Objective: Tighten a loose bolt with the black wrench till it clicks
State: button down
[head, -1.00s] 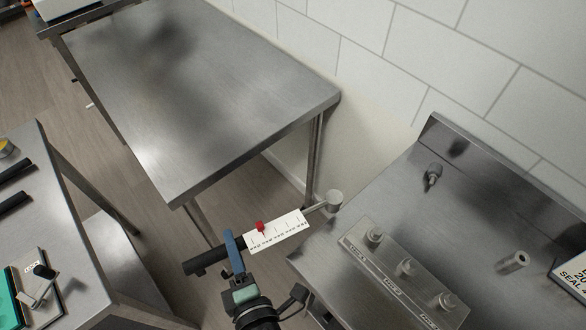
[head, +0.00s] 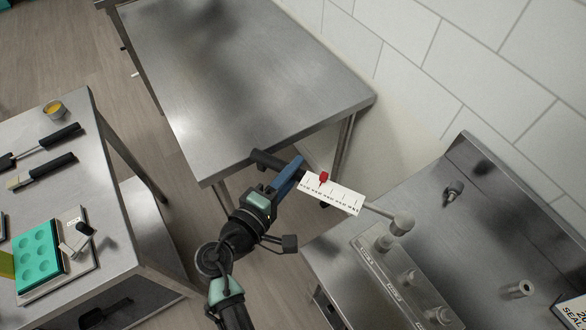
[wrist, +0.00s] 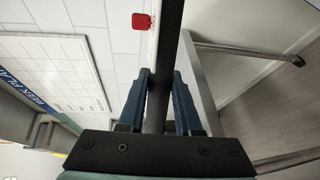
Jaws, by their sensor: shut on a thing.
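My gripper (head: 287,178) is shut on the black wrench (head: 268,160), gripping its dark handle. The wrench carries a white scale plate with a red pointer (head: 323,177), and a thin shaft ends in a round grey head (head: 402,224). In the wrist view the dark bar (wrist: 162,70) runs between my blue fingers (wrist: 160,100). The metal block (head: 393,287) on the right bench carries a near bolt (head: 440,313), a middle bolt (head: 409,278) and a far bolt (head: 384,243). The wrench head appears just beyond the far bolt; contact is unclear.
A bare steel table (head: 240,75) stands behind my gripper. The left table (head: 110,215) holds black-handled tools (head: 55,165), a teal mould (head: 38,258) and a small yellow-filled cup (head: 54,109). The right bench also has a post (head: 520,289) and a fitting (head: 453,191).

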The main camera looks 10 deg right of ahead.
notch_tip(320, 180, down, 4)
jog(key=b, duration=0.4)
jog(key=shift+f+b, duration=0.15)
jog(key=shift+b, duration=0.2)
jog(key=shift+f, duration=0.15)
dwell(0.3)
jog(key=shift+w+d+f+m+g+h+b, duration=0.85)
jog(key=shift+w+d+m+g+h, duration=1.15)
jog(key=shift+w+d+m+g, duration=1.45)
jog(key=s+a+n+t+y, duration=0.5)
jog(key=s+n+y, duration=0.1)
jog(key=s, duration=0.4)
jog(key=s+a+n+t+y, duration=0.6)
jog(key=s+n+y, duration=0.1)
jog(key=s, duration=0.3)
jog(key=shift+s+a+n+y, duration=0.2)
jog(key=shift+s+n+y, duration=0.1)
jog(key=shift+n, duration=0.35)
